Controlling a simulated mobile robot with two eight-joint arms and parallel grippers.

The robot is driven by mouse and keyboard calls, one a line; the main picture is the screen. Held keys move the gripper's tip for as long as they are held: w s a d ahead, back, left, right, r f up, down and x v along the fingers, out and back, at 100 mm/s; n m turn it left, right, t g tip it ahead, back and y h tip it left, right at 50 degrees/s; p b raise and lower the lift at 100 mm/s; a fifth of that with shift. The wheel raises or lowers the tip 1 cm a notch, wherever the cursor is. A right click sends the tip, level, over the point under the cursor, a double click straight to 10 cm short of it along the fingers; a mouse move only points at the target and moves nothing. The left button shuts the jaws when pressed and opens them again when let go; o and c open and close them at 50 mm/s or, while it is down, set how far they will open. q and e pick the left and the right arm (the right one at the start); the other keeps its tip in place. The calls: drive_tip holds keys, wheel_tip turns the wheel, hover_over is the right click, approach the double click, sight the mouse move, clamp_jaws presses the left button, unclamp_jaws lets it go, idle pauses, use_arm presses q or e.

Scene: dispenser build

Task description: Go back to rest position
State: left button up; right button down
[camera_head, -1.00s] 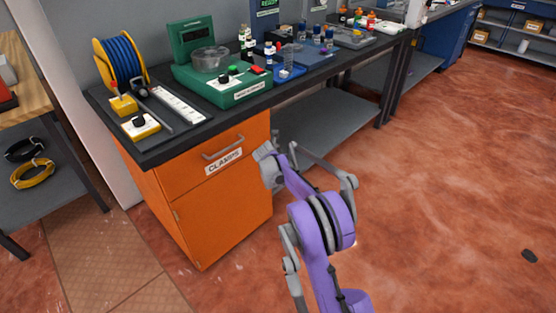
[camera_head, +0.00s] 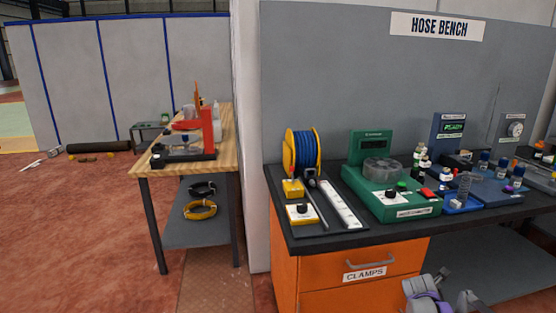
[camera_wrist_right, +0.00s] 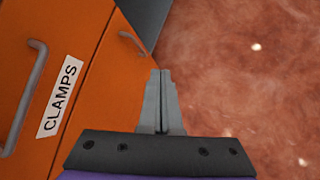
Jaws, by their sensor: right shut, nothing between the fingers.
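My right gripper (camera_wrist_right: 161,76) is shut and empty in the right wrist view, its two fingers pressed together. It points along the orange cabinet (camera_wrist_right: 100,75), over the red-brown floor, and appears apart from the cabinet front. The head view shows part of my purple and grey right arm low at the right, in front of the orange cabinet (camera_head: 325,270); the fingers cannot be made out there. The CLAMPS drawer (camera_head: 330,268) looks closed. My left gripper is in neither view.
The dark bench top (camera_head: 275,185) carries a blue hose reel (camera_head: 306,150), a green device (camera_head: 400,205) and several bottles. A wooden table (camera_head: 222,150) with a red device (camera_head: 208,125) stands at the left. Open floor (camera_head: 80,220) lies farther left.

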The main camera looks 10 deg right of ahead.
drive_tip(key=s+a+r+m+y, duration=0.1)
drive_tip(key=s+a+r+m, duration=0.1)
drive_tip(key=s+a+m, duration=0.55)
drive_tip(key=s+a+r+m+y, duration=0.2)
drive_tip(key=s+a, duration=0.2)
drive_tip(key=a, duration=0.6)
drive_tip(key=s+a+f+m+y, duration=0.25)
drive_tip(key=s+a+m, duration=0.25)
drive_tip(key=s+a, duration=0.4)
drive_tip(key=s+a+f+m+y, duration=0.1)
drive_tip(key=s+a+f+m, duration=0.2)
drive_tip(key=s+a+m, duration=0.55)
use_arm(q)
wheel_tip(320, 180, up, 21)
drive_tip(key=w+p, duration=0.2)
drive_tip(key=p, duration=1.6)
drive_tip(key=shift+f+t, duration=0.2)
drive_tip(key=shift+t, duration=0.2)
use_arm(e)
wheel_tip(320, 180, up, 20)
drive_tip(key=s+d+n, duration=0.1)
drive_tip(key=d+n, duration=0.1)
drive_tip(key=shift+r, duration=0.15)
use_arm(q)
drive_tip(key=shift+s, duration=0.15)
use_arm(e)
drive_tip(key=shift+d, duration=0.1)
